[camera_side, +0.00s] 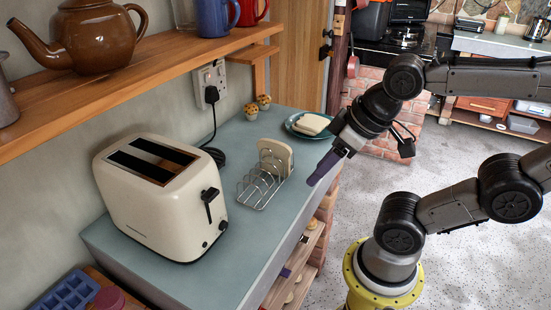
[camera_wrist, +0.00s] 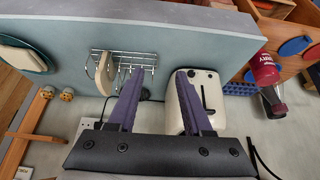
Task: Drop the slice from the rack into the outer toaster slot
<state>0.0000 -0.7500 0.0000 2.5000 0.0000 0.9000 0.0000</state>
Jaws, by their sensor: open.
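The slice of bread (camera_side: 275,155) stands upright in the far end of the wire rack (camera_side: 262,186), on the grey counter. In the wrist view the slice (camera_wrist: 104,74) is edge-on at the left of the rack (camera_wrist: 139,58). The cream toaster (camera_side: 165,205) stands left of the rack, with two dark slots (camera_side: 152,160) in its top. It also shows in the wrist view (camera_wrist: 208,92), partly hidden by a finger. My gripper (camera_side: 324,167) is above the counter's right edge, right of the rack and apart from it. In the wrist view its two purple fingers (camera_wrist: 158,92) are open and empty.
A teal plate (camera_side: 293,129) with pale slices lies at the counter's back, near two mushroom-like shakers (camera_side: 257,106). A wooden shelf (camera_side: 160,73) with a brown teapot overhangs the left side. A black cord runs behind the toaster.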

